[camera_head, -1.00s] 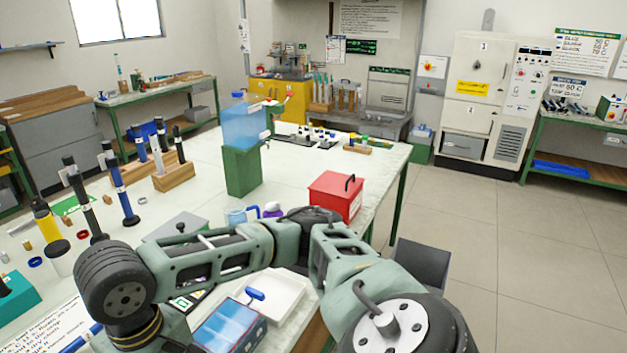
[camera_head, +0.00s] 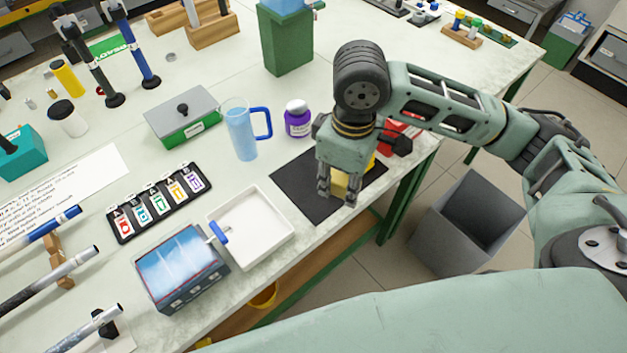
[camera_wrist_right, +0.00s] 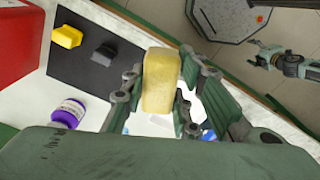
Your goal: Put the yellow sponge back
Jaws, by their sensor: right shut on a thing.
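My right gripper (camera_head: 338,195) is shut on the yellow sponge (camera_head: 340,183) over the black mat (camera_head: 299,186), near the table's front edge. In the right wrist view the sponge (camera_wrist_right: 160,80) is a pale yellow block between the fingers (camera_wrist_right: 162,100). I cannot tell whether its underside touches the mat. The mat (camera_wrist_right: 75,72) also carries a bright yellow block (camera_wrist_right: 67,37) and a dark grey block (camera_wrist_right: 104,54). What seems to be my left gripper (camera_wrist_right: 272,58) shows small over the floor in the right wrist view; its jaw state is unclear.
A purple-labelled jar (camera_head: 297,119) and a blue jug (camera_head: 240,130) stand left of the mat. A white tray (camera_head: 282,236) lies nearer the front, beside a blue-topped box (camera_head: 182,268). A red box (camera_head: 395,129) is behind my wrist. A grey bin (camera_head: 468,222) stands on the floor.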

